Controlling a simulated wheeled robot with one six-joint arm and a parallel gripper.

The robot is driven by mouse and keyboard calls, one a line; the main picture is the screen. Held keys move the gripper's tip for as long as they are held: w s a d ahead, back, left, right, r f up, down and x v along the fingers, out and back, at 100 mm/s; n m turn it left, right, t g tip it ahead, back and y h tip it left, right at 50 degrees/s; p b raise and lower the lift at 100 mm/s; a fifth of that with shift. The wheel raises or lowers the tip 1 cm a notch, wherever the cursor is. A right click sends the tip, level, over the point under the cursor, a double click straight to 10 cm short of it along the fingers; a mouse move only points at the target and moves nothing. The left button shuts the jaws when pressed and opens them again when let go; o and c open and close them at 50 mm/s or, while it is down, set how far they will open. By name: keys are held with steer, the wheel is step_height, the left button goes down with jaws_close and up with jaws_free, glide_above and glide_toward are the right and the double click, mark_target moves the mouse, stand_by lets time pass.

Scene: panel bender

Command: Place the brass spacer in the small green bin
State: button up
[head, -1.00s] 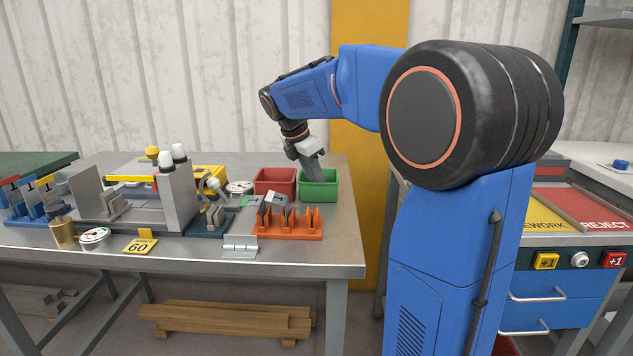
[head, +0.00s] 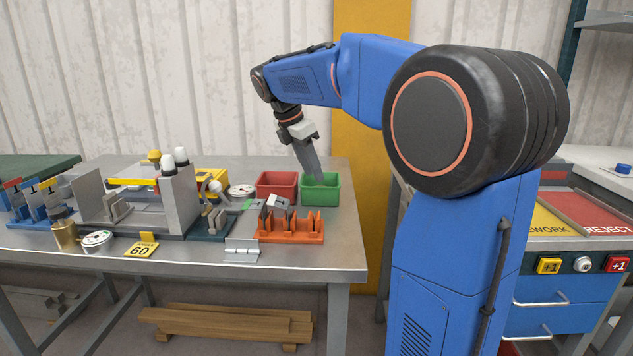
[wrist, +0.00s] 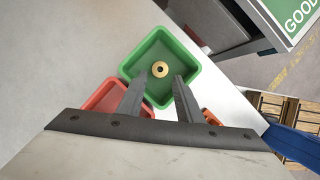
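The brass spacer (wrist: 159,69) is a small ring with a dark hole, lying inside the small green bin (wrist: 188,52) in the wrist view. The green bin (head: 322,194) stands near the right end of the bench, and its walls hide the spacer in the head view. My gripper (wrist: 160,78) is open, its two fingers apart with nothing between them. In the head view my gripper (head: 318,172) points down, with its fingertips at the bin's opening.
A red bin (head: 277,187) stands directly left of the green one. An orange slotted rack (head: 290,236) is in front. A fixture, gauges and a larger brass cylinder (head: 65,235) stand further left. The bench's right edge is close to the green bin.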

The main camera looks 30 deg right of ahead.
steer(key=v, duration=0.6)
steer(key=shift+a, duration=0.1)
stand_by(0.4)
